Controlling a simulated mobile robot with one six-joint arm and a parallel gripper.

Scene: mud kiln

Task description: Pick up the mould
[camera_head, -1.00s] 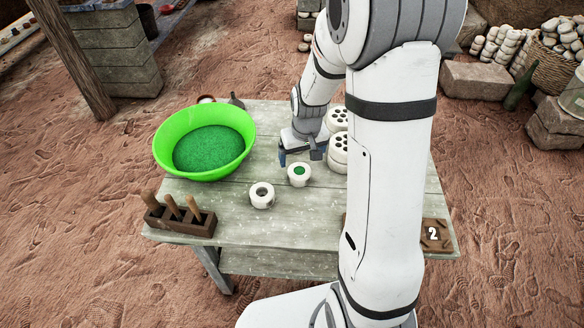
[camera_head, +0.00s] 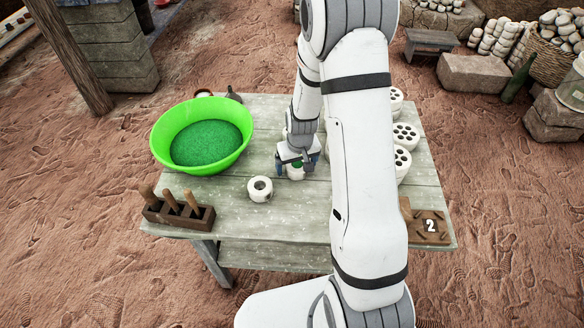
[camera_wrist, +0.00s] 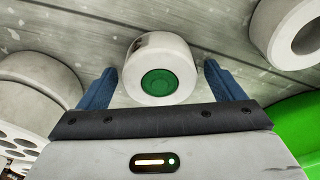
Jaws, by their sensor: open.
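A small round white mould with green in its centre (camera_wrist: 160,68) stands on the table between my open fingers in the wrist view. In the head view it is partly hidden by my gripper (camera_head: 297,163). The gripper's blue fingers (camera_wrist: 160,85) sit one on each side of the mould, with a visible gap on both sides. A second white mould with a dark, empty-looking hole (camera_head: 260,189) stands to the left and nearer the front; part of it shows at the upper right of the wrist view (camera_wrist: 291,32).
A green basin (camera_head: 160,143) of green powder stands at the table's back left. A wooden holder with several handled tools (camera_head: 178,214) is at the front left. White holed discs (camera_head: 405,133) stand at the right, near a board marked 2 (camera_head: 430,226).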

